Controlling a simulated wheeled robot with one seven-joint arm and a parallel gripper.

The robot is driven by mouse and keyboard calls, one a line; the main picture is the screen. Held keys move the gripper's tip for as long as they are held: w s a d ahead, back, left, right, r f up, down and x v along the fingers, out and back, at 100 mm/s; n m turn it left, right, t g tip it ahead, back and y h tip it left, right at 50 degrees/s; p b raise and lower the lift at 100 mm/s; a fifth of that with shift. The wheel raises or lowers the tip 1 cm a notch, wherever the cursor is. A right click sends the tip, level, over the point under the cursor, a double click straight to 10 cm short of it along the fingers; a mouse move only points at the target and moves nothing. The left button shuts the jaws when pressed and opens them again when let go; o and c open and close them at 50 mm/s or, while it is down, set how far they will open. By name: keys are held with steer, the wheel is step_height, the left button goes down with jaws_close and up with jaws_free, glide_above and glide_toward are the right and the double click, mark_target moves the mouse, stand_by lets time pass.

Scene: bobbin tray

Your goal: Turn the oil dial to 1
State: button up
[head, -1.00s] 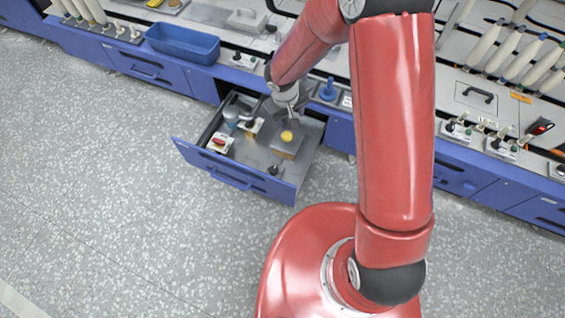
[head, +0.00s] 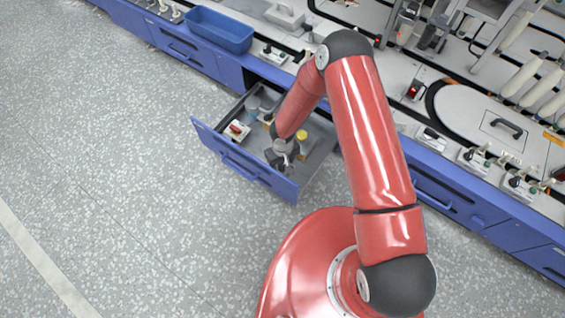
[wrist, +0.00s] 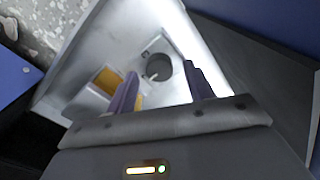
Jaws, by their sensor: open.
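In the wrist view a round grey dial (wrist: 158,67) with a pale pointer mark sits on the drawer floor, beyond and between my two fingers. I take it to be the oil dial; its numbers are too small to read. My gripper (wrist: 161,72) is open, with a finger to each side of the dial in the picture and nothing held. In the head view my gripper (head: 277,160) is low over the front part of the open blue drawer (head: 243,168) and hides the dial.
A block with a yellow top (head: 302,136) stands behind my gripper; its yellow part also shows in the wrist view (wrist: 107,81). A red-handled switch (head: 236,129) is at the drawer's left. The drawer walls close in on the space. A blue bin (head: 218,30) stands on the counter.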

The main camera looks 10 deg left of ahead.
steer(key=shift+f, duration=0.45)
